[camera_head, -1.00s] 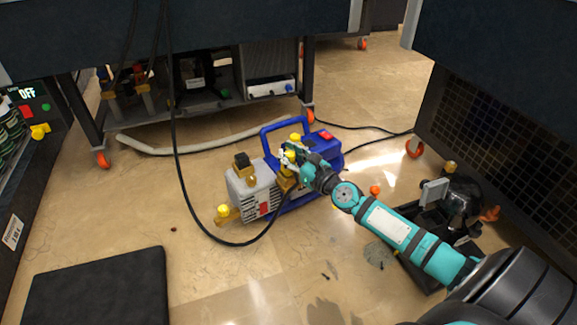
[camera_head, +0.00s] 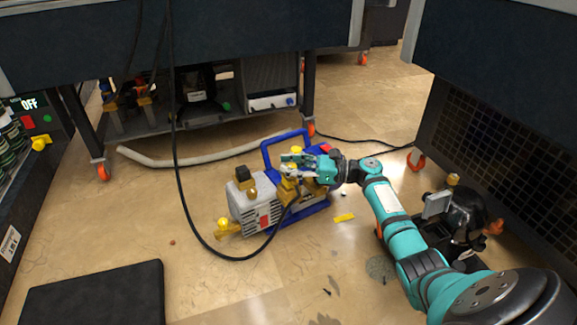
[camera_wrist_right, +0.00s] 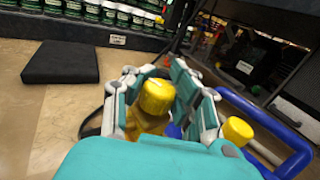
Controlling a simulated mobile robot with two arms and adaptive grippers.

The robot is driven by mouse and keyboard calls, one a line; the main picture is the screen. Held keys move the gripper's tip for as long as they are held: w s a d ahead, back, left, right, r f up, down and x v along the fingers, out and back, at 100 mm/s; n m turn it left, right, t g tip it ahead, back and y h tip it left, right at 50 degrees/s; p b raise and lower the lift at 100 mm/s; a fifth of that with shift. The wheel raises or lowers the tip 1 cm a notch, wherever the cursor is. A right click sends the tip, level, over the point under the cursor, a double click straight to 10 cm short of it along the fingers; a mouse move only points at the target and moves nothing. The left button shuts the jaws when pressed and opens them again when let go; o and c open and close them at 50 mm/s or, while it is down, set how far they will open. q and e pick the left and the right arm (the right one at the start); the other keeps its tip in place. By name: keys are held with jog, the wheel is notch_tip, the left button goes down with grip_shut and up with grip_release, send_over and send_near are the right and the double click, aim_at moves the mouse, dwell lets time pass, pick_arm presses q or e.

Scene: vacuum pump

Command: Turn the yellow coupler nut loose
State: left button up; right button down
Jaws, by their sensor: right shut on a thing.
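The vacuum pump (camera_head: 243,203) has a grey ribbed body and a blue frame with a carrying handle (camera_head: 265,145), and stands on the floor. My right gripper (camera_head: 291,168) reaches the pump's brass fittings from the right. In the right wrist view, the fingers of my right gripper (camera_wrist_right: 160,100) are closed around the yellow coupler nut (camera_wrist_right: 157,96), which sits on a brass fitting (camera_wrist_right: 143,122). A second yellow knob (camera_wrist_right: 237,131) is just outside the fingers to the right. Another yellow knob (camera_head: 222,223) shows at the pump's lower left. My left gripper is not in view.
A black cable (camera_head: 180,180) hangs down in front and loops to the pump. A black mat (camera_head: 95,295) lies front left. A workbench (camera_head: 205,118) stands behind.

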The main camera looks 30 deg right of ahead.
aim_at(290, 165)
jog(key=shift+d+f+n+g+y, duration=0.2)
jog(key=shift+n+g+y, duration=0.2)
jog(key=shift+g+y, duration=0.15)
jog(key=shift+f+n+g+y+b, duration=0.15)
jog(key=shift+n+g+y+b, duration=0.6)
jog(key=shift+g+b, duration=0.35)
jog(key=shift+n+g, duration=0.55)
jog(key=shift+g, duration=0.2)
jog(key=shift+s+a+g+y, duration=0.1)
jog(key=shift+s+g+y, duration=0.1)
jog(key=shift+g+y, duration=0.15)
jog(key=c, duration=1)
grip_release()
jog(key=shift+w+r+n, duration=0.1)
jog(key=shift+r+n, duration=0.1)
jog(key=shift+n, duration=0.1)
jog(key=shift+r, duration=0.25)
notch_tip(290, 165, up, 9)
jog(key=shift+r, duration=0.15)
